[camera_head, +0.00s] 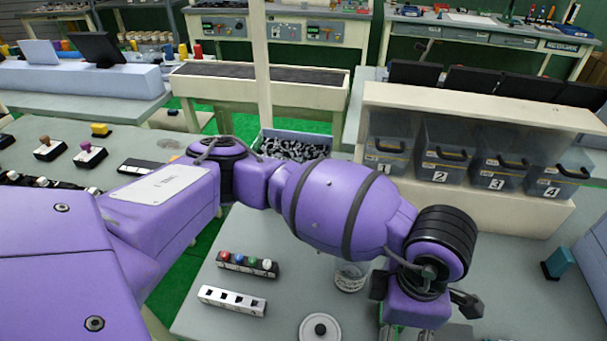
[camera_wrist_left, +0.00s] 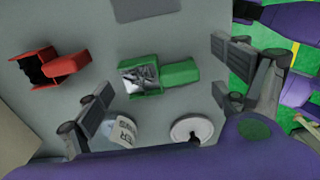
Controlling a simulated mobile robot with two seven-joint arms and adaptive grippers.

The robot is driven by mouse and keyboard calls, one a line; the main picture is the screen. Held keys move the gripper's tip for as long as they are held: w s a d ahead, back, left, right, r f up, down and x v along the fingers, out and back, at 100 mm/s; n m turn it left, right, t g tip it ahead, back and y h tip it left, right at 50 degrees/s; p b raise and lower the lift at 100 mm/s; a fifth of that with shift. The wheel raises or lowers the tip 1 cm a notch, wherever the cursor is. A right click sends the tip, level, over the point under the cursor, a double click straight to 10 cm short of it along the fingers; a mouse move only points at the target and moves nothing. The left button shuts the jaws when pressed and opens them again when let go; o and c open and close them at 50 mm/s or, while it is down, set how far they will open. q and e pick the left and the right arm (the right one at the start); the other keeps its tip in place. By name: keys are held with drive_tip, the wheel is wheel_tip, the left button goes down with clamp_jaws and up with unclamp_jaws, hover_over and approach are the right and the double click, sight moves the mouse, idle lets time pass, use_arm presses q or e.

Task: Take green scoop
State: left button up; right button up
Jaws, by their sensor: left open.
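The green scoop (camera_wrist_left: 168,76) lies on the grey table in the left wrist view. Its open box holds dark and light clips, and its handle points right. In the head view it is mostly hidden behind my arm; only a little green shows at the bottom edge. My left gripper (camera_wrist_left: 160,92) is open and empty, its fingers spread to either side of the scoop in the picture. I cannot tell the height between them. In the head view the left gripper (camera_head: 405,328) points down at the lower right. My right gripper is in neither view.
A red scoop (camera_wrist_left: 48,68) lies left of the green one. A labelled jar (camera_wrist_left: 119,132) and a round white lid (camera_wrist_left: 192,127) are close by. Numbered bins (camera_head: 450,155) stand behind. A button block (camera_head: 247,264) and a white slotted block (camera_head: 232,301) lie left.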

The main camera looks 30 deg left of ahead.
use_arm(q)
drive_tip(key=shift+f, duration=0.2)
drive_tip(key=shift+r, duration=0.1)
clamp_jaws()
idle(0.4)
